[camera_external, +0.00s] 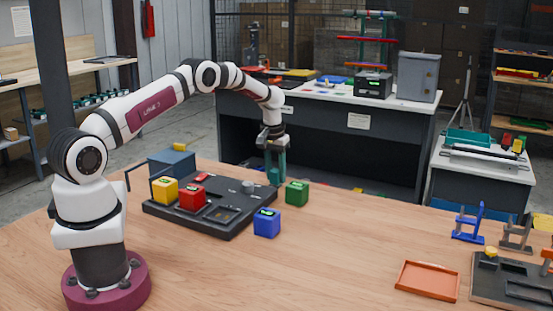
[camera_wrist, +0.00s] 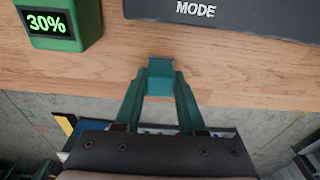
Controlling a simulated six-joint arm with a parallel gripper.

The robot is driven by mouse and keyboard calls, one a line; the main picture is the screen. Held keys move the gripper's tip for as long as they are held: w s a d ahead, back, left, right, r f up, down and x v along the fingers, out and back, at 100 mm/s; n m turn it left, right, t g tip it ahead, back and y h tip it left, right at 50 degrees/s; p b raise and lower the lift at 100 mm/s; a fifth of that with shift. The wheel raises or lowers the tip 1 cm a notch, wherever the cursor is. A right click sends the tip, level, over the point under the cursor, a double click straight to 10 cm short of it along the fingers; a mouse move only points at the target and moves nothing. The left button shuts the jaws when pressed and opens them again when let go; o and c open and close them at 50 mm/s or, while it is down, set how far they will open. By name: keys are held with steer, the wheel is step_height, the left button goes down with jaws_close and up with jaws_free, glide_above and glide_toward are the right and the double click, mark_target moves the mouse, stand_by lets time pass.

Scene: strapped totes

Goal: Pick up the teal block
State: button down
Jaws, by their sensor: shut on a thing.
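The teal block (camera_wrist: 160,69) is between the fingertips of my gripper (camera_wrist: 160,82) in the wrist view. The fingers are also teal and press on its two sides. In the external view my gripper (camera_external: 275,176) points down at the far side of the wooden table, between the dark board and the green block. There the block blends with the teal fingers, and I cannot tell whether its underside touches the table.
The green block (camera_external: 297,193) stands close to the right of my gripper; a blue block (camera_external: 267,223) is nearer. The dark board (camera_external: 222,226) lies to the left with yellow (camera_external: 165,190) and red (camera_external: 192,196) blocks. An orange tray (camera_external: 427,281) lies front right; the table between is clear.

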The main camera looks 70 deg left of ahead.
mark_target(278, 172)
steer(key=shift+r, duration=0.1)
steer(key=shift+r, duration=0.35)
steer(key=r, duration=0.2)
steer(key=d+r, duration=0.1)
steer(key=r, duration=0.1)
steer(key=shift+w+d, duration=0.1)
steer(key=w+d+r, duration=0.1)
steer(key=d+r, duration=0.5)
steer(key=d, duration=0.4)
steer(key=shift+d, duration=0.2)
